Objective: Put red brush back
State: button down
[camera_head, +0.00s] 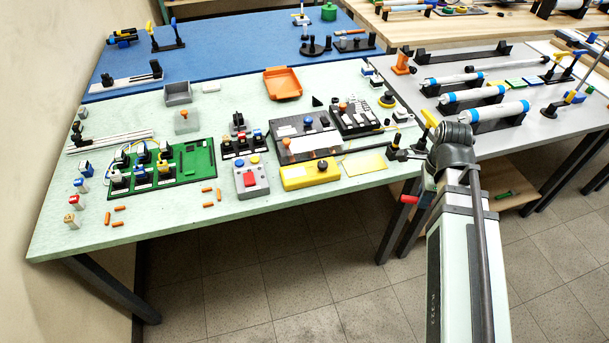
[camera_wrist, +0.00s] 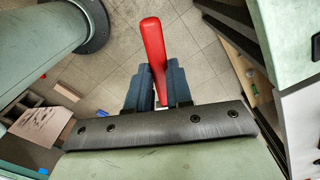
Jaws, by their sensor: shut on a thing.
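The red brush shows as a red handle (camera_wrist: 153,45) in the wrist view, pointing away from the palm. My gripper (camera_wrist: 154,88) is shut on it with its blue-grey fingers. The brush's other end is hidden between the fingers and the palm. In the head view the red handle (camera_head: 409,199) sticks out to the left of my gripper (camera_head: 426,190), near the right front corner of the green table. Tiled floor lies behind the handle in the wrist view. I cannot tell which spot on the tables belongs to the brush.
The green table (camera_head: 300,208) holds a green board (camera_head: 197,160), a yellow box (camera_head: 310,175) and an orange tray (camera_head: 282,83). Small blocks with coloured tops line its left edge. A grey table (camera_head: 500,140) with tubes on stands is at the right, beyond my arm.

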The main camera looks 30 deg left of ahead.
jog(key=s+a+r+n, duration=0.1)
jog(key=s+a, duration=0.5)
jog(key=a, duration=0.6)
jog(key=s+a+r+n, duration=0.1)
jog(key=s+a+n, duration=0.3)
jog(key=a, duration=0.9)
jog(key=s+a+r+n, duration=0.1)
jog(key=s+a+n, duration=0.2)
jog(key=s+a, duration=0.5)
jog(key=shift+s+a, duration=0.15)
jog(key=shift+a, duration=1.15)
jog(key=shift+s+a, duration=0.15)
jog(key=shift+a, duration=1.15)
jog(key=s+a+r+n, duration=0.3)
jog(key=s+a+n, duration=0.1)
jog(key=s+a, duration=1.3)
jog(key=r+m, duration=0.1)
jog(key=m, duration=0.1)
send_over(163, 211)
jog(key=shift+f, duration=4.7)
jog(key=shift+f, duration=0.6)
jog(key=c, duration=1)
grip_release()
jog(key=shift+r, duration=0.15)
